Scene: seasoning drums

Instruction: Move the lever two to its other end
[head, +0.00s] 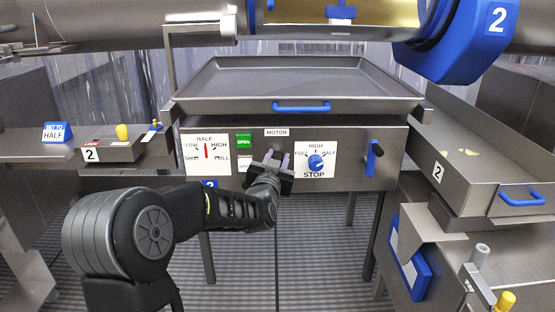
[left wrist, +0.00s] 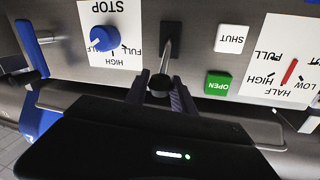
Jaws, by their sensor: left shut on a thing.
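A lever with a thin metal rod (left wrist: 167,55) and a round black knob (left wrist: 160,84) comes out of a black plate (left wrist: 172,37) on the steel panel, in the left wrist view, which shows the panel upside down. My left gripper (left wrist: 160,92) is shut on the knob, with one finger on each side. In the head view my left gripper (head: 277,161) is at the panel below the MOTOR label (head: 276,132) and hides most of the lever. I cannot tell which end of its travel the lever is at. My right gripper is not in view.
A blue dial (head: 316,162) is right of my gripper, and a blue handle (head: 373,158) is farther right. A green OPEN button (head: 243,141) and a red-pointer gauge (head: 206,151) are to the left. A steel tray (head: 300,84) lies above the panel.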

